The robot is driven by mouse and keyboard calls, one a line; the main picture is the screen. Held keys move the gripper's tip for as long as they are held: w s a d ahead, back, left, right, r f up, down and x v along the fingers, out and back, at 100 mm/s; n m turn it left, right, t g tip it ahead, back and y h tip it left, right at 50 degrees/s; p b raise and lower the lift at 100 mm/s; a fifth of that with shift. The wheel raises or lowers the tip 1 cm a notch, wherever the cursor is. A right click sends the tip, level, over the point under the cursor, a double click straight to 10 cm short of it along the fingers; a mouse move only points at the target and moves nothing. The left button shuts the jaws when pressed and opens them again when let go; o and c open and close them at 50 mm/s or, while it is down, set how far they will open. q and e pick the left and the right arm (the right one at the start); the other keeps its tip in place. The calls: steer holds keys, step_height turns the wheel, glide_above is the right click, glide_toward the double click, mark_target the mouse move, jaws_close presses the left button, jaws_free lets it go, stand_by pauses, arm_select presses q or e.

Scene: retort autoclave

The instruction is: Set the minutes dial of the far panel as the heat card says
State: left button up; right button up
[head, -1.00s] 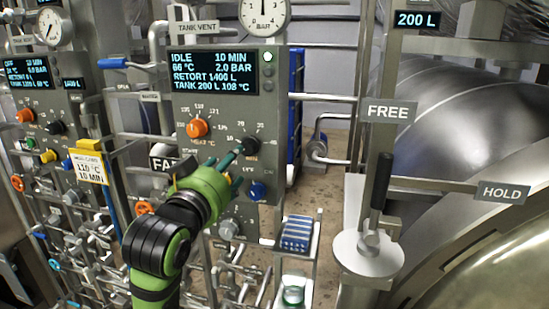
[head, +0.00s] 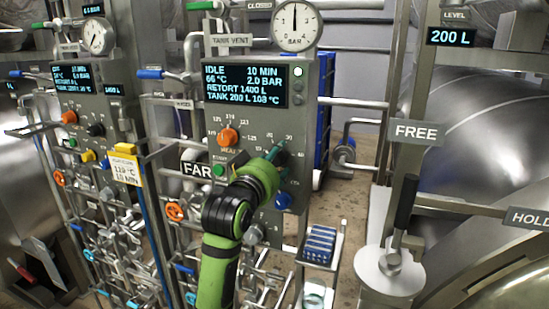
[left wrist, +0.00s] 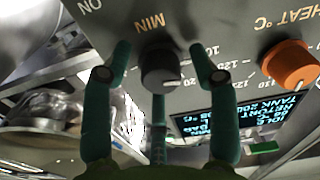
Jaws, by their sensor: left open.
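The far panel (head: 262,118) stands mid-picture in the head view, marked FAR, and its screen (head: 245,85) reads IDLE, 10 MIN. The minutes dial (left wrist: 160,70) is a black knob labelled MIN in the left wrist view; the head view mostly hides it behind my fingers. My left gripper (head: 271,155) is open at the dial. In the left wrist view its fingertips (left wrist: 161,62) stand either side of the knob, with gaps visible. The heat card (head: 126,168), white with a yellow top, hangs left of the panel. It shows 10 MIN; its temperature digits are unclear. My right gripper is out of view.
An orange HEAT knob (head: 228,137) sits left of the dial, and a blue knob (head: 283,200) below it. Pipes and valves crowd the lower left. A lever on a round plate (head: 389,270) stands right, with FREE and HOLD signs.

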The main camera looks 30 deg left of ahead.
arm_select(q)
steer(key=c, duration=1.2)
steer(key=shift+o, duration=0.2)
steer(key=shift+n, duration=0.5)
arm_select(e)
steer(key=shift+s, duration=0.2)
arm_select(q)
steer(key=o, duration=1.2)
steer(key=shift+c, duration=0.2)
steer(key=v, duration=0.7)
steer(key=shift+s, duration=0.25)
